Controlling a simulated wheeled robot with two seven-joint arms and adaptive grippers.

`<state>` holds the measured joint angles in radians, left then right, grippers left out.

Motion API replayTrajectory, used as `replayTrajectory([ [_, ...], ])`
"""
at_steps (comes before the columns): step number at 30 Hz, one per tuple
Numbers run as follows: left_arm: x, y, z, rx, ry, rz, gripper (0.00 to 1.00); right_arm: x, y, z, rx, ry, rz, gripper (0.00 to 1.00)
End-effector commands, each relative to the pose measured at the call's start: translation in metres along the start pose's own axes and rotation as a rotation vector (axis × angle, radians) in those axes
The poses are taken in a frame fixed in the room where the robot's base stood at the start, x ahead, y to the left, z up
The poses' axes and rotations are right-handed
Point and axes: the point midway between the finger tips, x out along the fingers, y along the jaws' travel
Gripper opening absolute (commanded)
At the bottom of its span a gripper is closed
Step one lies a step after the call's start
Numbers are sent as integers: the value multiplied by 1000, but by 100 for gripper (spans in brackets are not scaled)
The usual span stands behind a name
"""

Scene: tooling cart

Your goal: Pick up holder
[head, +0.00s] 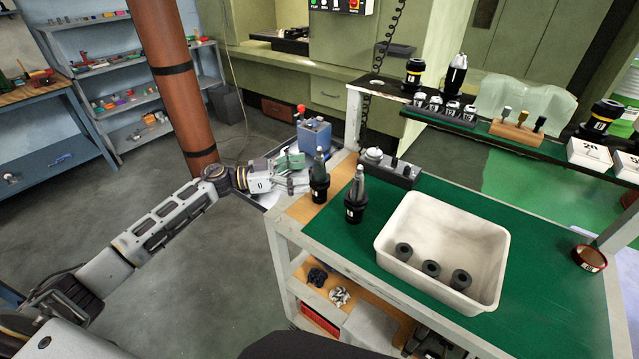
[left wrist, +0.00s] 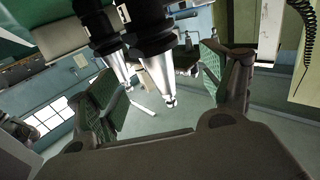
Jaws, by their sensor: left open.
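Two black tool holders with grey metal cones stand upright at the cart's left end. One holder (head: 319,183) is at the edge and the other holder (head: 355,198) is to its right. My left gripper (head: 299,172) is open and empty, just left of the nearer-to-edge holder, with its fingers pointing toward it. In the left wrist view the picture is turned over: one holder (left wrist: 150,40) and another holder (left wrist: 100,35) hang from the top, between the open fingers of the left gripper (left wrist: 170,88). I cannot tell whether a finger touches either holder. My right gripper is not in view.
A white bin (head: 400,262) with black cylindrical parts stands on the green cart top (head: 540,290). A dark fixture block (head: 400,174) stands behind the holders. A blue box (head: 314,136) is behind my gripper. A red-brown ring (head: 590,259) lies at right. A raised shelf holds more tooling.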

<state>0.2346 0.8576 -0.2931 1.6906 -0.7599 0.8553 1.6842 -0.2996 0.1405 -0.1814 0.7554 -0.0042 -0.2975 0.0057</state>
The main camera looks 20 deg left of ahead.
Motion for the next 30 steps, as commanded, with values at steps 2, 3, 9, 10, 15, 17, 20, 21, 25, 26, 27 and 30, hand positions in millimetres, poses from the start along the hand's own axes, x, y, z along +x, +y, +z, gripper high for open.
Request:
replayTrajectory([
  [2, 1, 0, 0, 0, 0, 0, 81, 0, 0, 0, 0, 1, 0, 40],
  [3, 1, 0, 0, 0, 0, 0, 81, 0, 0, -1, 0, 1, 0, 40],
  [9, 1, 0, 0, 0, 0, 0, 81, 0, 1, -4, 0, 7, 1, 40],
  [10, 1, 0, 0, -1, 0, 0, 81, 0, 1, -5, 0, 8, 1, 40],
  [15, 6, 0, 0, -1, 0, 0, 81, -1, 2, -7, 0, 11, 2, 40],
  [17, 10, 0, 0, -1, 1, 0, 81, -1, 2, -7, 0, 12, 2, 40],
  [20, 18, 1, -1, 0, 2, 0, 81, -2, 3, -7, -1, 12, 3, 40],
  [21, 22, 1, -1, 0, 2, 0, 81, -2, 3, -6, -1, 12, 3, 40],
  [25, 34, 2, -1, -1, 2, 1, 81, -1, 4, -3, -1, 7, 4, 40],
  [26, 37, 1, -1, -1, 2, 1, 81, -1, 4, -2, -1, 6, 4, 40],
  [27, 41, 1, -1, -1, 2, 1, 81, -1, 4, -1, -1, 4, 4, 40],
  [30, 48, 1, 0, -1, 1, 0, 81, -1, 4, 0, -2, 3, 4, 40],
])
